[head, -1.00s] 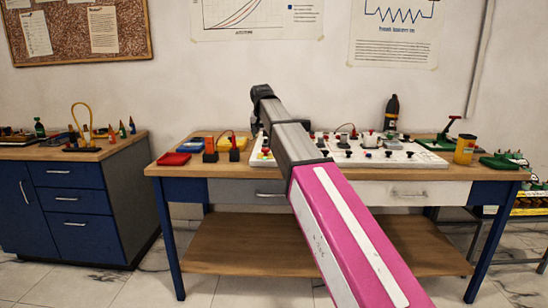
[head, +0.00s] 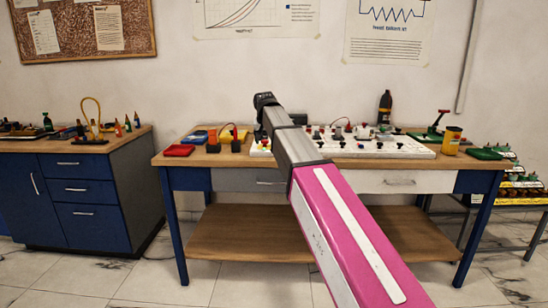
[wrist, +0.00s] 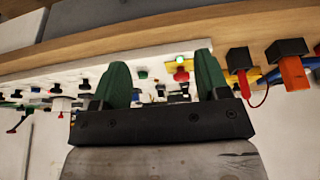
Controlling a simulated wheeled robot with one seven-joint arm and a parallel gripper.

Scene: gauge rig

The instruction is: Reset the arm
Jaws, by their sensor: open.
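My gripper shows in the wrist view (wrist: 160,88) with two green fingers standing well apart on a dark mount. It is open, and nothing is between the fingers. Beyond it in the wrist view is the white panel (wrist: 75,70) with several small knobs and parts, a lit green light (wrist: 180,59) and a red part below that light. The fingers are hidden in the head view.
Left on the bench are a red tray (head: 178,150), a yellow block (head: 230,136) and black and orange blocks. A dark bottle (head: 385,107) and yellow cup (head: 451,140) stand to the right. A blue cabinet (head: 92,190) is at far left, a rack at far right.

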